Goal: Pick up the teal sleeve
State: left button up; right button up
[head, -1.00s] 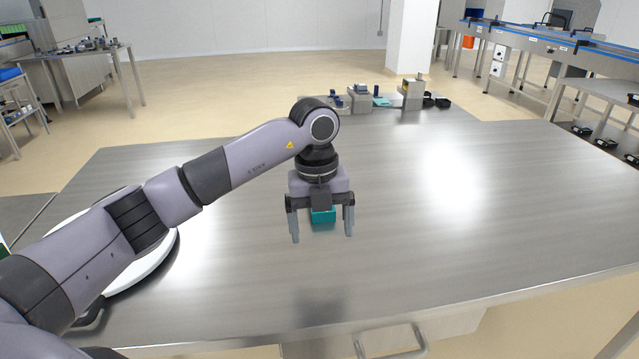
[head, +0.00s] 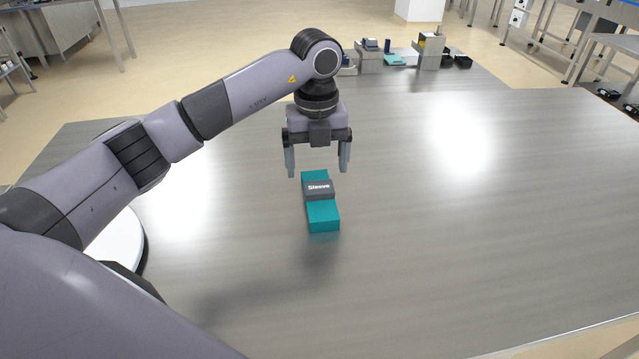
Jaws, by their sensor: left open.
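The teal sleeve (head: 322,214) lies on the steel table in the middle of the head view. It is a long teal block with a dark grey band across it, marked "Sleeve". My left gripper (head: 317,174) is open and empty, with its fingers pointing down. In the picture its fingertips are just beyond the far end of the sleeve, one to each side, and appear above the table, not touching it. My right gripper is not in view.
The steel table (head: 430,240) is wide and mostly clear around the sleeve. A white round thing (head: 118,245) is at the left, partly behind my left arm. Small fixtures (head: 428,50) and black trays (head: 457,61) stand at the far edge.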

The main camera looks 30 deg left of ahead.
aim_at(319, 187)
pick_arm(q)
jog(key=f, duration=0.4)
jog(key=f+p, duration=0.1)
jog(key=f, duration=0.1)
jog(key=shift+d+f, duration=0.2)
jog(key=shift+d, duration=0.05)
jog(key=shift+c, duration=0.3)
jog(key=c, duration=1)
